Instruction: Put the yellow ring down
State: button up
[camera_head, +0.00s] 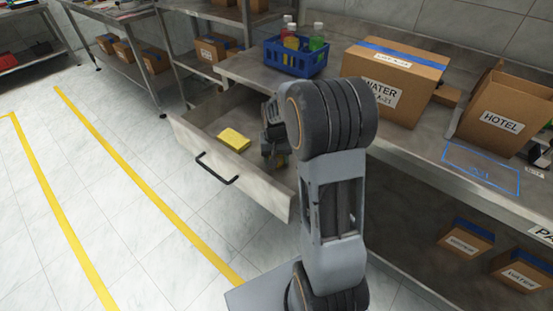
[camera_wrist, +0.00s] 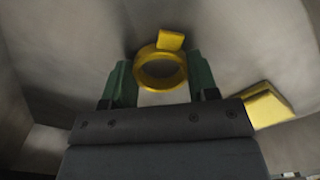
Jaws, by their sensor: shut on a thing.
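The yellow ring (camera_wrist: 161,86) shows in the wrist view between the two green fingertips of my gripper (camera_wrist: 160,88). It is round with an open middle and a flat tab at its top. My gripper is shut on it. In the head view my gripper (camera_head: 272,150) reaches down into the open drawer (camera_head: 187,138), and my arm hides most of the ring. I cannot tell whether the ring touches the drawer floor.
A yellow block (camera_head: 234,139) lies in the drawer left of my gripper; it also shows in the wrist view (camera_wrist: 267,105). A blue basket (camera_head: 296,62) of bottles and a WATER box (camera_head: 393,84) stand on the bench above. The drawer's front wall has a black handle (camera_head: 217,170).

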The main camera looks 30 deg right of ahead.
aim_at(271, 183)
jog(key=shift+f, duration=0.15)
jog(key=o, duration=0.4)
jog(key=shift+f, duration=0.1)
jog(key=o, duration=0.5)
notch_tip(271, 183, up, 12)
jog(key=p, duration=0.3)
jog(key=s+a+n+t, duration=0.1)
jog(key=s+a, duration=0.2)
jog(key=s, duration=0.2)
jog(key=s+a+r+n+t, duration=0.1)
jog(key=s+a, duration=0.1)
jog(key=s, duration=0.3)
jog(key=s+a+n, duration=0.2)
jog(key=s+a, duration=0.1)
jog(key=s, duration=0.2)
jog(key=shift+a+r+t, duration=0.3)
jog(key=shift+r+t, duration=0.1)
jog(key=shift+s+f, duration=0.15)
jog(key=shift+s, duration=0.15)
